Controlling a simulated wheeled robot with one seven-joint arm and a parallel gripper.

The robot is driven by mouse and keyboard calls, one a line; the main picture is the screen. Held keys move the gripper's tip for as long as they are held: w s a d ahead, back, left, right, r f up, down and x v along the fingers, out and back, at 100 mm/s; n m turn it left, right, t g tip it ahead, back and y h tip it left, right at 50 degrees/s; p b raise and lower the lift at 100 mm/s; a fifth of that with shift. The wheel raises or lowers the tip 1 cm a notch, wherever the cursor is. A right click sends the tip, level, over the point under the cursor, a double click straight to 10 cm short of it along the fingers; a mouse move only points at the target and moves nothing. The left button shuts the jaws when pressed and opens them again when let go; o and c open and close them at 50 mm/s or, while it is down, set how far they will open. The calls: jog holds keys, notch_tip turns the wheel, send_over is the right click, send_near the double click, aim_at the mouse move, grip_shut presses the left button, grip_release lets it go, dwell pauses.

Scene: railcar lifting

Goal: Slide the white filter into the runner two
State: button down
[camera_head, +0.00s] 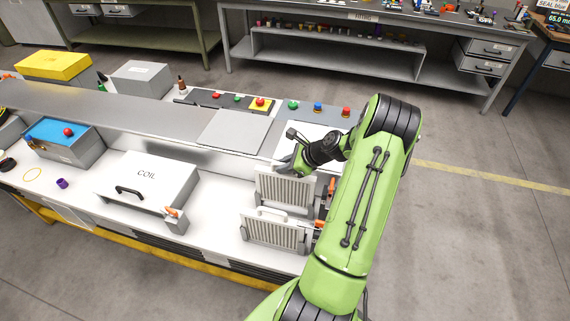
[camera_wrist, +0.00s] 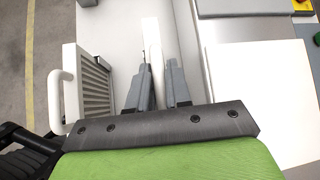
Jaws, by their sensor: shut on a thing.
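A white filter (camera_head: 285,190) with a ribbed face stands upright at the rear of the pair on the white bench top. My gripper (camera_head: 296,160) is above its top edge, with the fingers partly hidden by my arm in the head view. In the wrist view my gripper (camera_wrist: 153,92) is shut on the white filter (camera_wrist: 153,45), seen edge-on between the fingers. A second ribbed filter (camera_head: 273,233) with a white handle stands upright in front, in grey end guides; it also shows in the wrist view (camera_wrist: 92,88). The lower edge of the held filter and its runner are hidden.
A white COIL box (camera_head: 148,182) with a black handle is to the left. Orange parts (camera_head: 331,187) are beside the filters, close to my arm.

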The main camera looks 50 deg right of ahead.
jog(key=shift+f+b, duration=1.15)
jog(key=shift+f, duration=0.9)
jog(key=c, duration=1)
grip_release()
jog(key=v, duration=1.5)
jog(key=shift+s+d+r+p, duration=0.1)
jog(key=shift+s+r+p, duration=0.2)
jog(key=shift+p, duration=0.1)
jog(key=shift+w, duration=0.1)
